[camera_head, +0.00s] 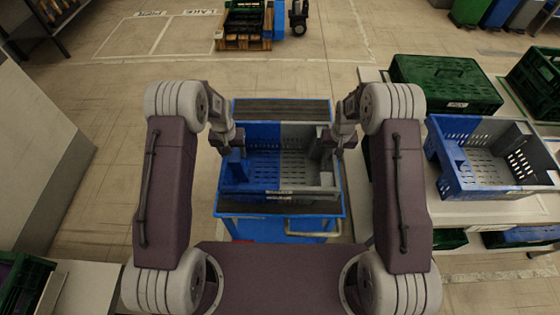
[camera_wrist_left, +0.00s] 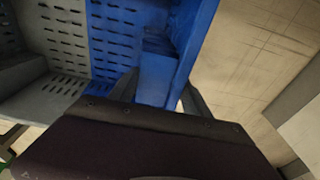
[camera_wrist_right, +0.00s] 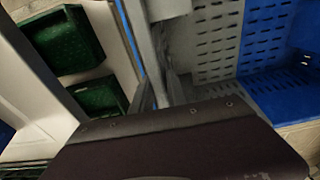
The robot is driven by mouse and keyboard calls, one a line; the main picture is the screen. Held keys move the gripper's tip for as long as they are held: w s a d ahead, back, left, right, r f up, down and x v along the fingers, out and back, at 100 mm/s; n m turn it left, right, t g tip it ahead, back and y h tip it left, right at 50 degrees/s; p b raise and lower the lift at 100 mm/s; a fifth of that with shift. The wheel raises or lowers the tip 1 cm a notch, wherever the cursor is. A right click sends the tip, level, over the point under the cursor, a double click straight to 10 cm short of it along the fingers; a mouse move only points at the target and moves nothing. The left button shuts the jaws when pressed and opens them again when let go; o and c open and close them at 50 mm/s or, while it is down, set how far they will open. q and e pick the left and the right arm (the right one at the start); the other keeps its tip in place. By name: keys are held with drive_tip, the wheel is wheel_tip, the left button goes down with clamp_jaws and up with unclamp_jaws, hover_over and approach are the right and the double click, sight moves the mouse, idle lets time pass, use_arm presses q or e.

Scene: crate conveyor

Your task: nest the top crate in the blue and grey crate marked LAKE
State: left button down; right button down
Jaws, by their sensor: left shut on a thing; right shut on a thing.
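A blue and grey crate (camera_head: 279,191), blue on the left half and grey on the right, stands between my arms over a blue cart (camera_head: 228,207). It looks empty. My left gripper (camera_head: 236,148) is shut on its blue end wall, seen closely in the left wrist view (camera_wrist_left: 182,75). My right gripper (camera_head: 335,142) is shut on its grey end wall, also in the right wrist view (camera_wrist_right: 162,60). Another blue and grey crate (camera_head: 490,190) stands on the right bench, open and empty. The lettering on both is too small to read.
A closed green crate (camera_head: 445,84) stands behind the right-hand crate on the bench (camera_head: 395,78). Another green crate (camera_head: 540,80) is at the far right. A loaded pallet (camera_head: 243,40) lies on the floor ahead. The floor between cart and pallet is clear.

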use_arm(q)
drive_tip(key=shift+r, duration=0.1)
idle(0.7)
